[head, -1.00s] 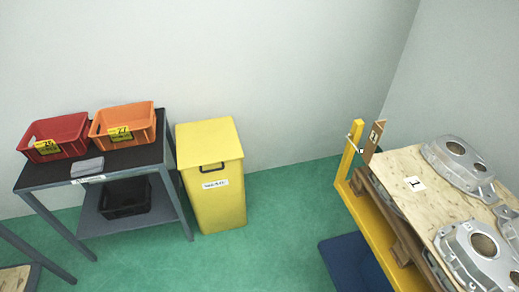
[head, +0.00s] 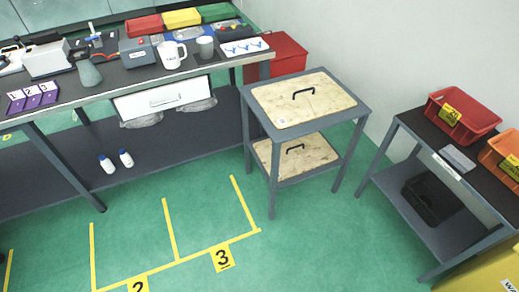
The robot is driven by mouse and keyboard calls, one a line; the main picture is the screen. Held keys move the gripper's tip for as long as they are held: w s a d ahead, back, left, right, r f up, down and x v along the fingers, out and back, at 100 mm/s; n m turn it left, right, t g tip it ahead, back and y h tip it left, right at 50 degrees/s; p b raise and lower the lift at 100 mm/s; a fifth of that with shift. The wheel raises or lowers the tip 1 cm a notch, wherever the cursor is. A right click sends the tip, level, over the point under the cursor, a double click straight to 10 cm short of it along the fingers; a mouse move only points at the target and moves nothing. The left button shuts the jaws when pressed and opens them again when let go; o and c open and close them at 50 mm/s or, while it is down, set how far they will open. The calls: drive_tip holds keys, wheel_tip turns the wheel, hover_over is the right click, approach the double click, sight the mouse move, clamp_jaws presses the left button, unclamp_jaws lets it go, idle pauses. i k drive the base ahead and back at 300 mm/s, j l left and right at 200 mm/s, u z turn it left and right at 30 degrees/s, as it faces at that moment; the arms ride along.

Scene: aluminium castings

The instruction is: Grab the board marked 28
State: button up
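Two light wooden boards with black handles are on a small grey two-level stand right of centre. The upper board (head: 310,110) lies flat on the top, with a small pale label near its front left corner. The lower board (head: 315,162) lies on the shelf below, partly hidden by the stand's top and legs. I cannot read a 28 on either board. My gripper is not in view.
A long workbench (head: 150,90) with tools, mugs and bins stands left of the stand (head: 362,100). A red bin (head: 285,52) is behind. A dark table (head: 480,185) with red (head: 463,118) and orange (head: 500,150) crates is at right. Green floor with yellow-marked bays (head: 172,228) is open in front.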

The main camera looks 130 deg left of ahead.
sight(287, 104)
drive_tip(key=u, duration=3.1)
drive_tip(key=i+l+u, duration=0.1)
drive_tip(key=u, duration=0.35)
drive_tip(key=l+u, duration=0.15)
drive_tip(key=u, duration=0.3)
drive_tip(key=l+u, duration=0.2)
drive_tip(key=u, duration=0.3)
drive_tip(key=l, duration=0.5)
drive_tip(key=i+l, duration=0.1)
drive_tip(key=l, duration=0.4)
